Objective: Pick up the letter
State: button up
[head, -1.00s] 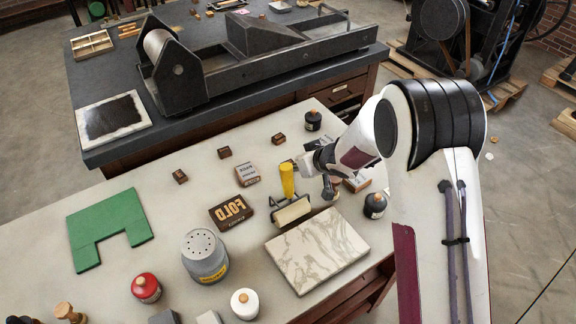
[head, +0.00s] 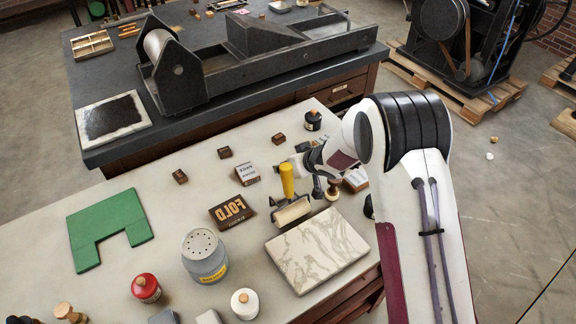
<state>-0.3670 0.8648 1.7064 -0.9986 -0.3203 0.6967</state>
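Several small brown type blocks stand on the pale table: one at the left (head: 180,176), one in the middle (head: 224,152) and one farther right (head: 279,138). I cannot tell which is the letter, and their faces are too small to read. My gripper (head: 308,168) is low over the table, behind the yellow-handled roller (head: 288,182) and in front of the right small block, apart from it in the picture. Its fingers are small and partly covered by my arm, so their opening and anything between them are unclear.
A marble slab (head: 318,250) lies in front.

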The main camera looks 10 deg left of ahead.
jog(key=shift+c, duration=0.3)
jog(key=c, duration=0.8)
jog(key=shift+c, duration=0.2)
jog(key=shift+r, duration=0.15)
notch_tip(320, 180, up, 10)
jog(key=shift+f, duration=0.2)
dwell(0.7)
